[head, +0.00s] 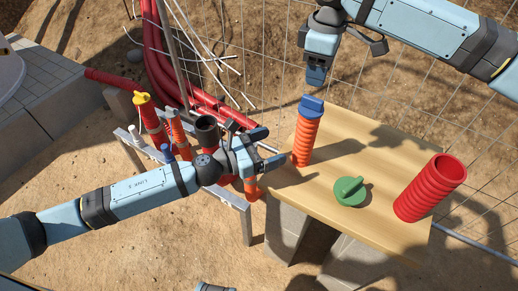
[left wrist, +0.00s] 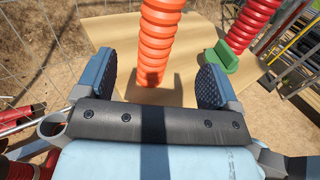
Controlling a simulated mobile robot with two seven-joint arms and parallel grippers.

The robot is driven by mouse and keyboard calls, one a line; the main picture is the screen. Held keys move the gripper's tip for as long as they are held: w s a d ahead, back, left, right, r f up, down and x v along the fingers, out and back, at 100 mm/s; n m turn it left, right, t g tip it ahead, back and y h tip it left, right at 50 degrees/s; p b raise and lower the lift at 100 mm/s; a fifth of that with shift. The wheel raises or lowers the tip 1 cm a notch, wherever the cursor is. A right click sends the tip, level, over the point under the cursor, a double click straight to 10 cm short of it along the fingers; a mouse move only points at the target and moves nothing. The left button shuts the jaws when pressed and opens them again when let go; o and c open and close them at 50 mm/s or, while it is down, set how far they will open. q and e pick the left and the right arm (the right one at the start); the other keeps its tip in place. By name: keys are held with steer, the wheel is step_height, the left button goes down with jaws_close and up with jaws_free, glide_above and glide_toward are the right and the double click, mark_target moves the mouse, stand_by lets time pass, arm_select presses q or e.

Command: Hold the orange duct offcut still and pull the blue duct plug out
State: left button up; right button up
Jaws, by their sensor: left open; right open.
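The orange duct offcut (head: 306,143) stands upright on the wooden board, ribbed, with the blue duct plug (head: 312,105) in its top end. My left gripper (head: 268,148) is open just left of the offcut. In the left wrist view the offcut (left wrist: 158,42) stands ahead, between the lines of the two open fingers (left wrist: 156,84); its top and the plug are out of that view. My right gripper (head: 317,74) is open and empty above the blue plug, seen nearly edge-on, apart from it.
A green plug (head: 349,191) lies on the board (head: 385,155) right of the offcut. A red ribbed duct piece (head: 430,188) stands at the board's right. A metal rack (head: 245,222) with several ducts is under my left arm. A wire fence (head: 265,50) runs behind.

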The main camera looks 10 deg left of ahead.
mark_target(297, 137)
arm_select(q)
steer(key=x, duration=1)
steer(key=shift+w+d, duration=0.3)
steer(key=shift+c, duration=0.2)
jaws_close()
arm_select(e)
steer(key=shift+o, duration=0.8)
steer(key=shift+r, duration=0.1)
step_height(297, 137, up, 2)
steer(key=shift+m, duration=0.8)
steer(key=shift+f, duration=4.95)
